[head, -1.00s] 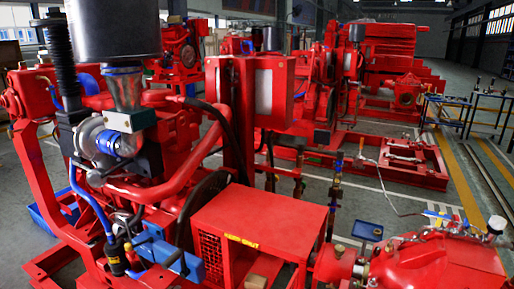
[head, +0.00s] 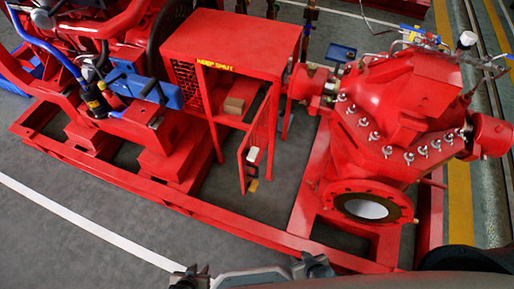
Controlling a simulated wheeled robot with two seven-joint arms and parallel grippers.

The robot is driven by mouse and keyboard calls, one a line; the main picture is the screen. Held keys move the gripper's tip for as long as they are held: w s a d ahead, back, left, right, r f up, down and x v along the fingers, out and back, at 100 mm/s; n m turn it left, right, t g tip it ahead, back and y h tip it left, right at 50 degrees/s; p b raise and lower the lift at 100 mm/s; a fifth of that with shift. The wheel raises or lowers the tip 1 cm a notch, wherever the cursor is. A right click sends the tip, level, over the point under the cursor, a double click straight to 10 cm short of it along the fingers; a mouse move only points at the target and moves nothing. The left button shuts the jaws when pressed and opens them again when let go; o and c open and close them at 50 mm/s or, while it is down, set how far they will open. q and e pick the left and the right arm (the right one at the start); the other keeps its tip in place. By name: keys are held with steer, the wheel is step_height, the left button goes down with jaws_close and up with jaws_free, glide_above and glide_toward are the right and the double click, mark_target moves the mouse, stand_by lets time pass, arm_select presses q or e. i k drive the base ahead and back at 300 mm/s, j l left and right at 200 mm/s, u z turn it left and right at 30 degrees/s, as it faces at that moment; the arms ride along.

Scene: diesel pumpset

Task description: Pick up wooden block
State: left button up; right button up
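The wooden block (head: 234,106), a small brown box shape, sits inside the red open-fronted cabinet (head: 240,40) under its flat top. Dark jointed gripper parts show at the bottom edge in the head view, well in front of the cabinet and apart from the block. Nothing is seen held.
A narrow red door (head: 256,135) stands open at the cabinet's front right. A red pump (head: 400,110) with a round flange stands at the right. A red base rail (head: 180,200) runs across the front. Grey floor (head: 100,240) in front is clear.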

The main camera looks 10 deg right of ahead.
mark_target(231, 105)
steer(key=i+j, duration=0.45)
steer(key=j, duration=0.25)
steer(key=i+j, duration=0.25)
steer(key=j+z, duration=0.1)
steer(key=z, duration=1.8)
